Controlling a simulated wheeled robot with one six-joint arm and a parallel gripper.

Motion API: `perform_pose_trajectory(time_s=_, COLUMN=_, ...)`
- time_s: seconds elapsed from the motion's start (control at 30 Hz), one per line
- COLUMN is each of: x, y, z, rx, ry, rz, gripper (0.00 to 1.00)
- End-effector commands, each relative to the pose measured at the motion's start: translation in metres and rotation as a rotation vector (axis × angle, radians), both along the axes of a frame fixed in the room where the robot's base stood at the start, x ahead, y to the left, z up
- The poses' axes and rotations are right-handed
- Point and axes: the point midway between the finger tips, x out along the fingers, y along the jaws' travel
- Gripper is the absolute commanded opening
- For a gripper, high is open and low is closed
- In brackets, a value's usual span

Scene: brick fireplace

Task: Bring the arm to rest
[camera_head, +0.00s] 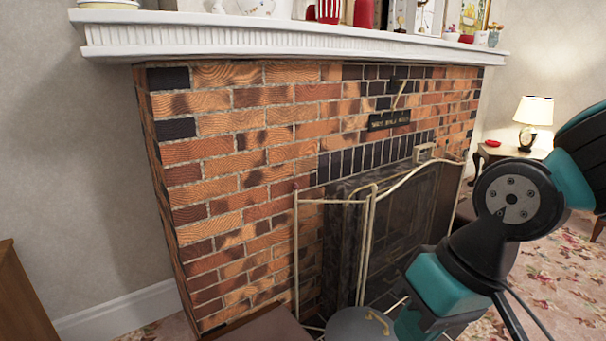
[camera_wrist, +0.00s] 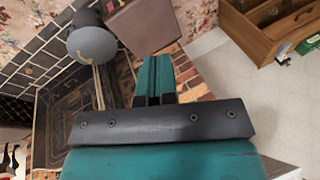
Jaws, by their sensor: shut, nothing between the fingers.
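My gripper (camera_wrist: 156,66) shows in the wrist view as two teal fingers pressed together beyond a dark bar with screws. It is shut, with nothing held between the fingers. In the head view my teal and black arm reaches in from the right edge, bent down in front of the fireplace screen; the gripper itself cannot be made out there. The brick fireplace (camera_head: 235,150) stands to the left of the arm.
A metal-framed screen (camera_head: 296,240) guards the hearth. A grey round-topped object (camera_head: 352,326) and a brown box (camera_head: 262,328) sit low in front; both show in the wrist view. A white mantel (camera_head: 200,37) overhangs. A lamp (camera_head: 534,112) stands at right. Wooden drawers (camera_wrist: 262,32) are upper right.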

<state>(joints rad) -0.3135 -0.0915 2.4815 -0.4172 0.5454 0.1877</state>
Motion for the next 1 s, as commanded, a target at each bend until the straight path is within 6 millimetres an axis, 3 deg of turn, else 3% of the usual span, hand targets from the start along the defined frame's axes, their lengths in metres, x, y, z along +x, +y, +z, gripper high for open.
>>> perform_pose_trajectory(time_s=0.23, x=-0.059, y=-0.026, z=0.031, rx=-0.029, ry=-0.054, rz=0.240, gripper=0.00)
perform_pose_trajectory(time_s=0.3, x=-0.056, y=-0.025, z=0.057, rx=-0.028, ry=-0.046, rz=0.233, gripper=0.00)
perform_pose_trajectory(time_s=0.57, x=-0.055, y=-0.024, z=0.122, rx=-0.028, ry=-0.046, rz=0.230, gripper=0.00)
perform_pose_trajectory(time_s=0.8, x=-0.055, y=-0.024, z=0.201, rx=-0.027, ry=-0.046, rz=0.229, gripper=0.00)
perform_pose_trajectory(time_s=1.0, x=-0.055, y=-0.024, z=0.228, rx=-0.027, ry=-0.046, rz=0.228, gripper=0.00)
